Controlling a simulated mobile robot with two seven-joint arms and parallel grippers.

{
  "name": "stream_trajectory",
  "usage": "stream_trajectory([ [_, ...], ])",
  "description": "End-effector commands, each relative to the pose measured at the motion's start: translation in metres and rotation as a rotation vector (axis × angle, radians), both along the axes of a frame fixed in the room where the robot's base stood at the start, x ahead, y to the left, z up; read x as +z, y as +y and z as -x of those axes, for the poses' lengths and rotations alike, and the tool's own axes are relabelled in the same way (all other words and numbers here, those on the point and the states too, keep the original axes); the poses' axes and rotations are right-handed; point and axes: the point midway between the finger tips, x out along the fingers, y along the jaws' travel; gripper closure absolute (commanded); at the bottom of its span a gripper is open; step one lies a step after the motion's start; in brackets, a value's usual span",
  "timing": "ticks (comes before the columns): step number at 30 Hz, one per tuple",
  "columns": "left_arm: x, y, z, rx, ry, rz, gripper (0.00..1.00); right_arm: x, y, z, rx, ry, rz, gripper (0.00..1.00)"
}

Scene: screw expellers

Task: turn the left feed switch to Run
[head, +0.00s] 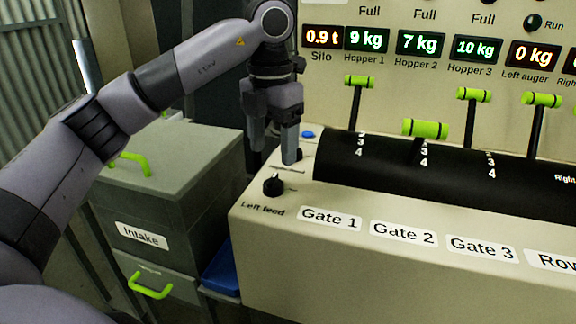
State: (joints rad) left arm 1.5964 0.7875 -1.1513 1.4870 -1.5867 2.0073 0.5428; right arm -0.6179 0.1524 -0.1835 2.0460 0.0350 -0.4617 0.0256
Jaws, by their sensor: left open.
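The left feed switch (273,186) is a black knob on the beige console (270,240), near its left edge, with the label "Left feed" in front of it. The direction it points is too small to tell. My left gripper (274,148) points down with its fingers apart and empty, just behind and above this knob in the view. That knob's label is too small to read. My right gripper is not in view.
Green-handled levers (425,129) rise from a black curved cover (400,170) to the right. Behind them is a panel with lit displays (419,43). A grey Intake cabinet (190,150) stands to the left, with a blue bin (222,272) beside the console.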

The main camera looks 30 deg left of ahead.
Motion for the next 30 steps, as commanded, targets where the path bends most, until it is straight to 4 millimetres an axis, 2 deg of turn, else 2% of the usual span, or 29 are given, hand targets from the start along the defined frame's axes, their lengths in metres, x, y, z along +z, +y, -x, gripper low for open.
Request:
stream_trajectory([
  [4, -0.01, 0.002, 0.0, 0.003, 0.0, -0.006, 0.33, -0.009, 0.0, 0.006, 0.0, 0.014, -0.001, 0.48],
  [8, -0.029, 0.001, 0.001, 0.002, 0.002, -0.004, 0.33, -0.019, 0.0, 0.011, 0.001, 0.027, 0.0, 0.48],
  [16, -0.063, 0.001, 0.001, 0.002, 0.0, -0.004, 0.33, -0.023, 0.0, 0.013, 0.001, 0.033, 0.001, 0.48],
  [27, -0.07, 0.001, 0.0, 0.001, -0.002, -0.004, 0.33, -0.02, 0.0, 0.008, 0.001, 0.022, 0.001, 0.48],
  [28, -0.07, 0.001, 0.0, 0.001, -0.002, -0.004, 0.36, -0.02, 0.0, 0.008, 0.001, 0.021, 0.001, 0.48],
  [30, -0.07, 0.001, 0.0, 0.001, -0.002, -0.004, 0.59, -0.02, 0.0, 0.008, 0.001, 0.02, 0.001, 0.48],
])
